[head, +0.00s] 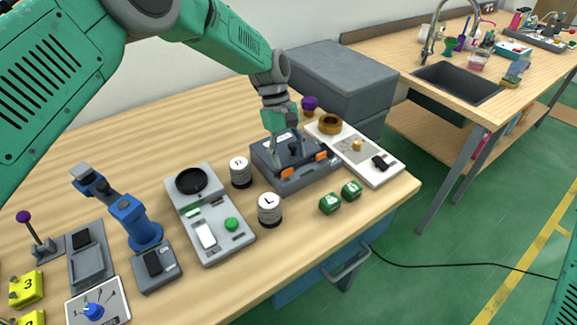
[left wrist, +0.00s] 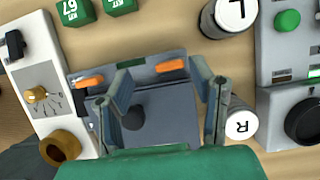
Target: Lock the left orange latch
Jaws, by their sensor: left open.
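A dark grey case (head: 310,178) with two orange latches on its front edge sits on the wooden table. The left orange latch (head: 288,170) is nearer the white L canister; it also shows in the left wrist view (left wrist: 172,66). The other orange latch (head: 321,156) is to its right; in the left wrist view it is at the left (left wrist: 89,82). My left gripper (head: 288,150) is over the case, fingers pointing down, open and empty. In the left wrist view its fingers (left wrist: 160,74) spread across the case. Contact with the case cannot be told. My right gripper is not seen.
The L canister (head: 269,209) and R canister (head: 239,172) stand left of the case. Two green cubes (head: 340,197) lie in front. A white panel with a gold ring (head: 330,124) is close on the right. A large grey box (head: 335,75) stands behind.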

